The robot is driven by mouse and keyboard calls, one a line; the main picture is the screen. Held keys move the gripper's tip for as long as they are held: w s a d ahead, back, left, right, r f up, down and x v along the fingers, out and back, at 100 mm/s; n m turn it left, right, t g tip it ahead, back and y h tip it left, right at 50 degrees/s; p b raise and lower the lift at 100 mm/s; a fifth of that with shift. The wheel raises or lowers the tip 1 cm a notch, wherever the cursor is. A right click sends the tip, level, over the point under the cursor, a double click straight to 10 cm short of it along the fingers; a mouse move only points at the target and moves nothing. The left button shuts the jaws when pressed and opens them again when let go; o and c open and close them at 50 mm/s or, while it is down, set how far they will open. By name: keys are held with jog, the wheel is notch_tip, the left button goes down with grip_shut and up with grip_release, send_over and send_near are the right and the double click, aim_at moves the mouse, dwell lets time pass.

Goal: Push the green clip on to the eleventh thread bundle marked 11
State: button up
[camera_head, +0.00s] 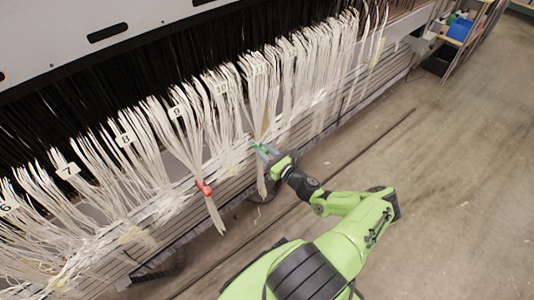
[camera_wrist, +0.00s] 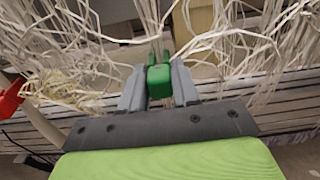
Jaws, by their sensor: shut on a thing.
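The green clip (camera_wrist: 159,82) is held between the two grey fingers of my gripper (camera_wrist: 159,90) in the wrist view. In the head view, my gripper (camera_head: 268,153) with the green clip (camera_head: 262,148) is at the lower part of the white thread bundle (camera_head: 258,100) under the label 11 (camera_head: 260,70). The bundle hangs down past the clip, and its tail shows below. In the wrist view, a few strands (camera_wrist: 157,45) reach the clip's far end. I cannot tell whether the threads are inside the clip's jaws.
A red clip (camera_head: 205,187) grips a gathered bundle to the left; it shows at the wrist view's left edge (camera_wrist: 12,97). Loose white bundles hang on both sides. Slatted machine boards lie behind. The floor (camera_head: 440,200) to the right is clear.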

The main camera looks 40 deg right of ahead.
jog(key=shift+w, duration=0.95)
dwell(0.5)
jog(key=o, duration=0.9)
jog(key=shift+c, duration=0.2)
jog(key=shift+o, duration=0.3)
jog(key=shift+a, duration=0.1)
jog(key=shift+a, duration=0.1)
jog(key=shift+o, duration=0.3)
jog(key=shift+o, duration=1.1)
